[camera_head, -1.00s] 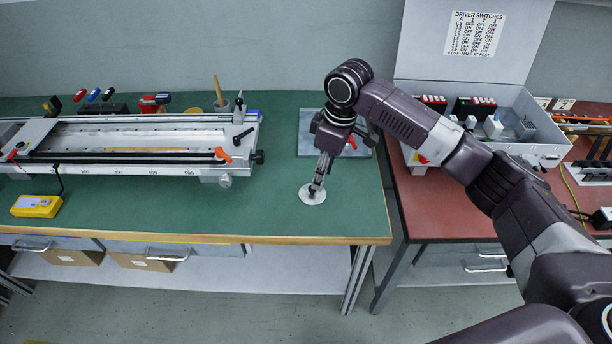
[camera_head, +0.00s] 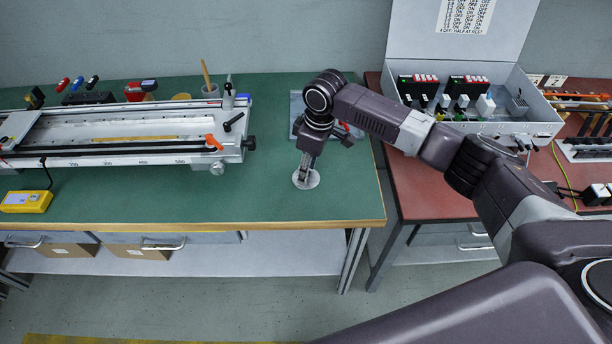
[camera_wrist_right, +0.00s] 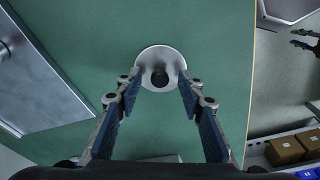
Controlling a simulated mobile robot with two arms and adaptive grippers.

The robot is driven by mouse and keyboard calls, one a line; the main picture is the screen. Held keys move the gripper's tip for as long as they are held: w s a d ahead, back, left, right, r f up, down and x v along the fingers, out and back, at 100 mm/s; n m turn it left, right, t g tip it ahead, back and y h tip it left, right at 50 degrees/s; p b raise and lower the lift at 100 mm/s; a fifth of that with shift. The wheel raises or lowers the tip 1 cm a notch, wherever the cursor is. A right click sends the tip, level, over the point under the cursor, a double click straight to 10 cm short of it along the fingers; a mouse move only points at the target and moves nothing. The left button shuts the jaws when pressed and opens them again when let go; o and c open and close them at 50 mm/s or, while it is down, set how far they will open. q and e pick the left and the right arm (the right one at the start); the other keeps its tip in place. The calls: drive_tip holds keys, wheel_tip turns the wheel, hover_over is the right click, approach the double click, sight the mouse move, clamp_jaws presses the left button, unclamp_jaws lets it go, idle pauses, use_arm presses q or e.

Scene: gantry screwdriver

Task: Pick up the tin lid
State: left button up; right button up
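The tin lid (camera_head: 313,183) is a round, pale metal disc lying on the green bench top near its front right corner. In the right wrist view the tin lid (camera_wrist_right: 160,55) has a dark round knob at its middle. My right gripper (camera_head: 303,180) points down over the lid. In the right wrist view the right gripper (camera_wrist_right: 158,84) is open, with its fingertips apart on either side of the knob and no contact visible. A small dark gripper-like part (camera_wrist_right: 304,40) at the right edge may be my left gripper; its opening is unclear.
A long metal rail apparatus (camera_head: 130,140) lies on the bench at left, with a yellow box (camera_head: 26,201) before it. A grey plate (camera_head: 297,108) is behind my right gripper. A red-topped bench (camera_head: 425,190) with an open grey case (camera_head: 535,128) stands at right. Green bench around the lid is clear.

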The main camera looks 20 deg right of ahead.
drive_tip(key=shift+r, duration=0.15)
clamp_jaws()
